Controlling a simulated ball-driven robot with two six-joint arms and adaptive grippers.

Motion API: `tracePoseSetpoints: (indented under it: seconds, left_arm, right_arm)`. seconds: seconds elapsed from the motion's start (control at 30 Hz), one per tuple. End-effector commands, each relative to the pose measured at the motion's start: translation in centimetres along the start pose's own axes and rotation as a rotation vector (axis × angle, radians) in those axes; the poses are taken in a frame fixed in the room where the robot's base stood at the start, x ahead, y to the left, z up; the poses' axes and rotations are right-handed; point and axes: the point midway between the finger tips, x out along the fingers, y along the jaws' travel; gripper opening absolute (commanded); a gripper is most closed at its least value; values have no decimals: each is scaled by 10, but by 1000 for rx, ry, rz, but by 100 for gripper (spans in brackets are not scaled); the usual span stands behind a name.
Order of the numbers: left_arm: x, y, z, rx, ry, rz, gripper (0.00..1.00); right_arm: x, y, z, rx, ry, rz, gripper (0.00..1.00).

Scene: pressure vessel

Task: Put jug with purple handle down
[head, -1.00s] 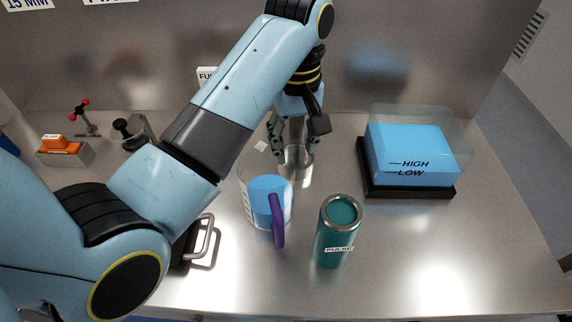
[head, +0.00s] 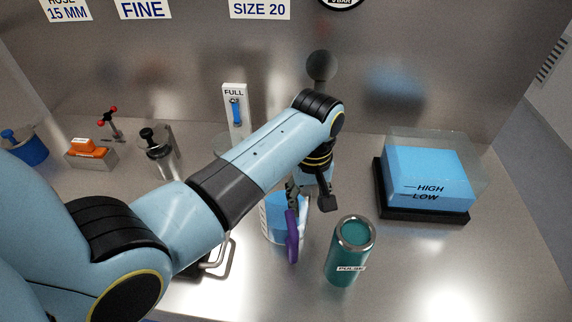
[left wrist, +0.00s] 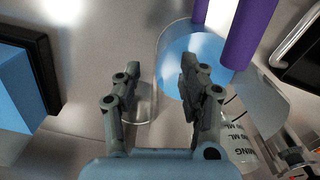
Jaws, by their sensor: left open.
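The jug with purple handle (head: 272,212) is clear with blue liquid in it and stands on the steel bench. Its handle (head: 293,240) is on the near side. My left gripper (head: 309,200) is at the jug's far right side, partly in front of it, with its fingers apart. In the left wrist view the fingers (left wrist: 162,80) are spread with no jug between them. There the jug (left wrist: 188,62) lies beyond the right finger, and its purple handle (left wrist: 248,30) is at the top. Whether a finger touches the jug I cannot tell. My right gripper is not in view.
A teal flask (head: 349,252) stands right of the jug. A blue block under a clear cover (head: 428,178) is farther right on a black base (head: 425,214). A metal handle (head: 222,262) shows left of the jug. Bench at the front right is free.

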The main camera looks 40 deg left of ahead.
Motion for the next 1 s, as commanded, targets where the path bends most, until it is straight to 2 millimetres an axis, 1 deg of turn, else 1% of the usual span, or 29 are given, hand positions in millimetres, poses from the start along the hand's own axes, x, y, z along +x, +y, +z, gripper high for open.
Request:
tracePoseSetpoints:
  seconds: [0.03,0.2,0.33,0.37,0.77,0.87,0.97,1.0]
  left_arm:
    - [0,0,0,0,0,0,41]
    - [0,0,0,0,0,0,18]
    - [0,0,0,0,0,0,1]
    - [0,0,0,0,0,0,0]
    - [-1,0,0,0,0,0,0]
    - [-8,1,-1,0,2,2,0]
    - [-24,1,-1,-1,3,3,0]
    - [-33,1,-1,-1,3,3,0]
  right_arm:
    - [0,-1,3,0,-4,-1,29]
    - [0,-1,9,0,-13,-2,29]
    - [0,-1,9,0,-13,-1,29]
    - [0,-1,9,0,-13,-1,29]
    - [0,3,6,-2,-9,3,29]
    - [2,4,6,-2,-8,4,29]
    - [5,4,6,-2,-7,5,29]
    - [6,4,6,-2,-7,5,29]
